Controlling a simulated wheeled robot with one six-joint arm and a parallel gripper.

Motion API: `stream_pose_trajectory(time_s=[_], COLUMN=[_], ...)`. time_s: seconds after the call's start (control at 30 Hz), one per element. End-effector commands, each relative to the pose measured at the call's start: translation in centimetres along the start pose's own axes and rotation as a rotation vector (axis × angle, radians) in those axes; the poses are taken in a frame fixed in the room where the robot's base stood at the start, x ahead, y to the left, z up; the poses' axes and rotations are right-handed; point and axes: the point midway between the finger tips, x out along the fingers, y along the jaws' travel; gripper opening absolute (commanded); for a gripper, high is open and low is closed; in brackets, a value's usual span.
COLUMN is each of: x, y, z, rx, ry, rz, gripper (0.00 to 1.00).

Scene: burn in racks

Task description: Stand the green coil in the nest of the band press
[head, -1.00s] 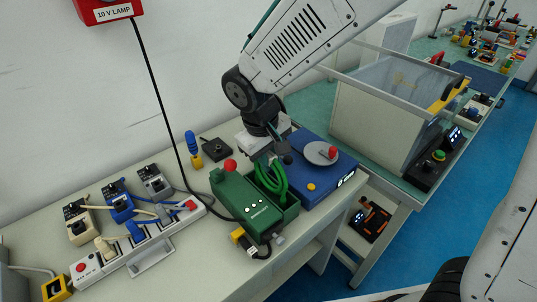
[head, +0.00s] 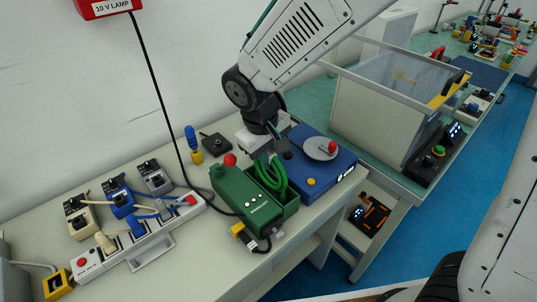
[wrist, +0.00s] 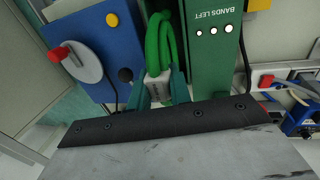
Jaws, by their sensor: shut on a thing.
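The green coil (head: 270,176) is a bundle of green cable loops, held upright under my gripper (head: 266,152). In the wrist view my gripper (wrist: 159,92) is shut on the coil's pale wrapped part, with the green loops (wrist: 161,44) beyond the fingers. The band press (head: 240,203) is a green box with a red knob and white lights; it also shows in the wrist view (wrist: 212,62). The coil's lower end is inside the open green nest (head: 291,209) on the press's right side. Whether it touches the nest floor is hidden.
A blue machine (head: 322,180) with a grey disc and red knob stands close on the right of the nest. A power strip (head: 140,243) with several plugs lies at left. A black cable runs behind the press. Little free room surrounds the nest.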

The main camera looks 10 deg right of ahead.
Motion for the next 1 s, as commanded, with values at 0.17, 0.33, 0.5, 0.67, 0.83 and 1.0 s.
stream_pose_trajectory(time_s=[0.17,0.33,0.5,0.67,0.83,1.0], x=[0.0,0.0,-1.0,-3.7,-6.4,-7.7], y=[0.0,0.0,0.0,0.0,-0.1,-0.1], z=[0.0,0.0,-0.1,-0.1,0.0,0.1], rx=[0.0,0.0,0.0,0.0,0.0,0.0], ry=[0.0,0.0,0.004,0.005,0.004,0.001], rz=[0.0,0.0,0.0,0.0,0.0,0.0], gripper=[0.45,0.45,0.45,0.45,0.45,0.45])
